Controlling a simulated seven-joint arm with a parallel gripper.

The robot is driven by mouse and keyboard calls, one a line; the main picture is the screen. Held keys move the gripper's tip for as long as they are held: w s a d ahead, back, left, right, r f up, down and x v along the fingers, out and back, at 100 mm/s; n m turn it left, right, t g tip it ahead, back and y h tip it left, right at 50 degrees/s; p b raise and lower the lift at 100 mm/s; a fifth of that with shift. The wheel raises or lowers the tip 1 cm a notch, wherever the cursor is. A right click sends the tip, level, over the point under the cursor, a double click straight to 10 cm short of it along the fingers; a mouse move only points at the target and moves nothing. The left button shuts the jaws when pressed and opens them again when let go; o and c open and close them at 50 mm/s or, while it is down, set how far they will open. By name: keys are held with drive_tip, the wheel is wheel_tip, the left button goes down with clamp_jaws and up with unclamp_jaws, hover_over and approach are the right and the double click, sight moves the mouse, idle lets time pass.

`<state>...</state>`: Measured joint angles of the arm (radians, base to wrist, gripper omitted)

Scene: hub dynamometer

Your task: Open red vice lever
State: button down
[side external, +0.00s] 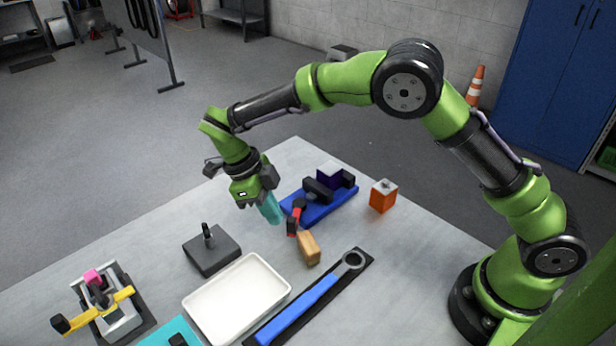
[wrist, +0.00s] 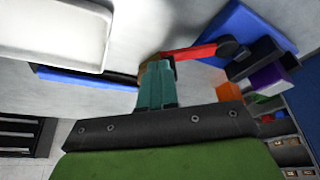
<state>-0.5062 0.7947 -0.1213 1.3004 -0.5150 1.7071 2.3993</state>
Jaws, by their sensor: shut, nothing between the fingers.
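The vice has a blue base (side external: 325,205) with dark jaws, and a purple block (side external: 330,177) sits between them. Its red lever (side external: 298,213) sticks out at the front left of the base, with black parts at its ends. My gripper (side external: 272,213) has teal fingers, shut and empty, just left of the lever in the side view. In the wrist view the fingertips (wrist: 156,64) appear beside the free end of the red lever (wrist: 197,52), partly overlapping it. I cannot tell whether they touch it. The lever runs right to a dark pivot at the blue base (wrist: 235,25).
A wooden block (side external: 309,248) stands close in front of the lever. An orange block (side external: 383,195) is right of the vice. A white tray (side external: 236,297), blue-handled wrench (side external: 305,305), grey block with peg (side external: 211,252) and yellow-handled fixture (side external: 104,300) occupy the front and left.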

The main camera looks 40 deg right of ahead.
drive_tip(key=shift+s+d, duration=0.1)
drive_tip(key=shift+s, duration=0.1)
idle(0.4)
drive_tip(key=shift+s+d+n, duration=0.1)
drive_tip(key=shift+s+n, duration=0.1)
drive_tip(key=shift+n, duration=0.2)
drive_tip(key=shift+s+d+n, duration=0.1)
drive_tip(key=shift+s+n, duration=0.2)
drive_tip(key=shift+s+d+n+t+h, duration=0.25)
drive_tip(key=shift+s+n+t+h, duration=0.15)
drive_tip(key=shift+s+n, duration=0.25)
drive_tip(key=s+n, duration=0.1)
drive_tip(key=d+n, duration=0.1)
drive_tip(key=shift+s+d+n+t+h, duration=0.2)
drive_tip(key=shift+s+n+t+h, duration=0.1)
drive_tip(key=shift+s+n+t, duration=0.1)
drive_tip(key=s+d+n, duration=0.1)
drive_tip(key=d+n+t, duration=0.1)
drive_tip(key=n, duration=0.1)
drive_tip(key=shift+s+d, duration=0.15)
drive_tip(key=shift+s, duration=0.2)
drive_tip(key=shift+s+d+n+t, duration=0.25)
drive_tip(key=shift+d+n, duration=0.25)
drive_tip(key=shift+n, duration=0.2)
drive_tip(key=shift+s+d+n+t, duration=0.15)
drive_tip(key=shift+d+n+t, duration=0.1)
drive_tip(key=shift+d+n, duration=0.35)
drive_tip(key=shift+a, duration=0.1)
